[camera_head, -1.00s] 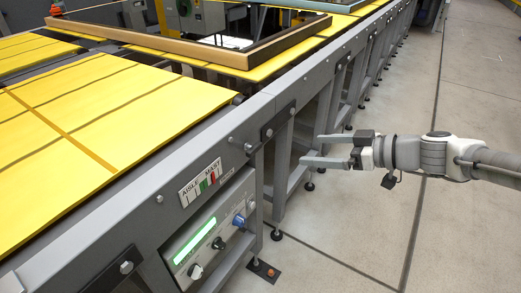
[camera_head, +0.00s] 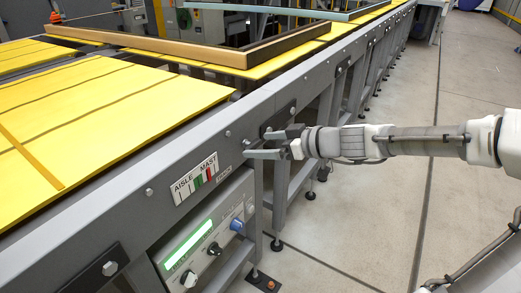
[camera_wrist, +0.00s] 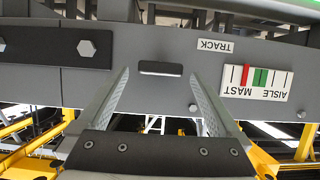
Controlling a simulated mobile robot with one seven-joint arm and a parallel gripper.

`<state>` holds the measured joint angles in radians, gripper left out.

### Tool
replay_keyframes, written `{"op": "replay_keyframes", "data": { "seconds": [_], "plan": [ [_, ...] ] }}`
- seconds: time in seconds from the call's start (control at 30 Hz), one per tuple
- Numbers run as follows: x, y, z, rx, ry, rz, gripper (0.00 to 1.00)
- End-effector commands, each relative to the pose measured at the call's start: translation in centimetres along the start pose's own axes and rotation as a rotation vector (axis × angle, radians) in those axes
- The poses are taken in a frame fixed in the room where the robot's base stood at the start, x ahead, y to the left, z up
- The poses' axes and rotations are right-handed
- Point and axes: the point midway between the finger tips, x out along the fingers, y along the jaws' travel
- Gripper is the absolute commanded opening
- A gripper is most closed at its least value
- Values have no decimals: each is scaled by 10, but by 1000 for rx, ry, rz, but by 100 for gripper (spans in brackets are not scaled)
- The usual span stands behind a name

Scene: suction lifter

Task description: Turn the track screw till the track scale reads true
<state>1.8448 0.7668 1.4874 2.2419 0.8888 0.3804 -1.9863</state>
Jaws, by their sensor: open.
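The track scale (camera_head: 196,181) is a white plate lettered AISLE and MAST on the grey rail; it shows upside down in the wrist view (camera_wrist: 281,80). Its red mark stands on the MAST side of the green band, outside it. A TRACK label (camera_wrist: 215,46) sits beside it. My gripper (camera_head: 256,145) is open and empty, close to the rail's side. I cannot tell which fitting is the track screw; a small bolt head (camera_wrist: 193,107) shows near one fingertip.
A control panel (camera_head: 205,242) with a lit green display and knobs is below the scale. A black plate with a hex bolt (camera_wrist: 86,47) is on the rail beside the slot. Yellow panels (camera_head: 90,95) lie above the rail. The aisle floor (camera_head: 390,215) at right is open.

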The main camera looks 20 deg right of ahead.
Motion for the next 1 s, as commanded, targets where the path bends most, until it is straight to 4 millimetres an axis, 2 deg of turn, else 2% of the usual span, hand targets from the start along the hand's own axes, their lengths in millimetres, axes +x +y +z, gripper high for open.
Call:
{"op": "replay_keyframes", "data": {
  "seconds": [0.17,0.47,0.9,0.93,1.0],
  "plan": [
    [10,0,0,-1,0,0,100],
    [11,0,0,0,0,0,100],
    [11,0,0,0,0,0,23],
    [11,0,0,1,0,0,19],
    [11,0,0,2,0,0,19]
  ]
}}
